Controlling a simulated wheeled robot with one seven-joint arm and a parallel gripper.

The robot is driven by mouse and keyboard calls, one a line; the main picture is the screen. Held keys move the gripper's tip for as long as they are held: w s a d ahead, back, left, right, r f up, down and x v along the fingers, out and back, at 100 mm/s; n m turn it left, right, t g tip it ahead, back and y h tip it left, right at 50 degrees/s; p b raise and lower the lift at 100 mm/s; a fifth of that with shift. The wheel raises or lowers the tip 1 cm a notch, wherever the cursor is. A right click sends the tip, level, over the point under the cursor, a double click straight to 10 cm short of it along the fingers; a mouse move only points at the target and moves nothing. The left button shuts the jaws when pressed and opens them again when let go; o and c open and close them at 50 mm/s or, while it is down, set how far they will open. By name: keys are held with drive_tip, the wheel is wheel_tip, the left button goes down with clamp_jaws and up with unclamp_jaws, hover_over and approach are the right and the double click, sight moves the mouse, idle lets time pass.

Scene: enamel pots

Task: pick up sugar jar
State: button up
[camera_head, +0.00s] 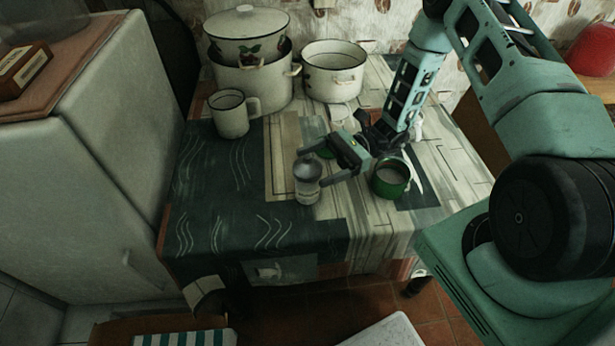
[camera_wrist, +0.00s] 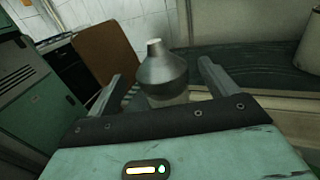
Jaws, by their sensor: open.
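The sugar jar (camera_head: 307,181), a small pale jar with a grey tapered top, stands upright on the table near its front middle. My gripper (camera_head: 312,168) is open beside it, with the fingers reaching toward the jar from the right. In the wrist view the jar (camera_wrist: 163,76) appears between the two fingers of my gripper (camera_wrist: 162,78), with its grey cone top showing and its lower part hidden by the gripper body. I cannot tell whether either finger touches it.
A green pot (camera_head: 390,178) stands close to the right of my gripper. A white enamel mug (camera_head: 231,115), a large lidded pot stack (camera_head: 250,80) and a white pot (camera_head: 333,72) stand at the back. The table's front left (camera_head: 205,225) is clear.

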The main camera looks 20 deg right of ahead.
sight(294, 172)
drive_tip(key=a, duration=0.2)
drive_tip(key=a+p, duration=0.1)
drive_tip(key=a, duration=0.1)
drive_tip(key=shift+r, duration=0.2)
drive_tip(key=shift+a+f, duration=0.15)
drive_tip(key=shift+a, duration=0.25)
drive_tip(key=c, duration=1.4)
drive_tip(key=shift+o, duration=0.2)
wheel_tip(294, 172, up, 10)
drive_tip(key=shift+s+r, duration=0.1)
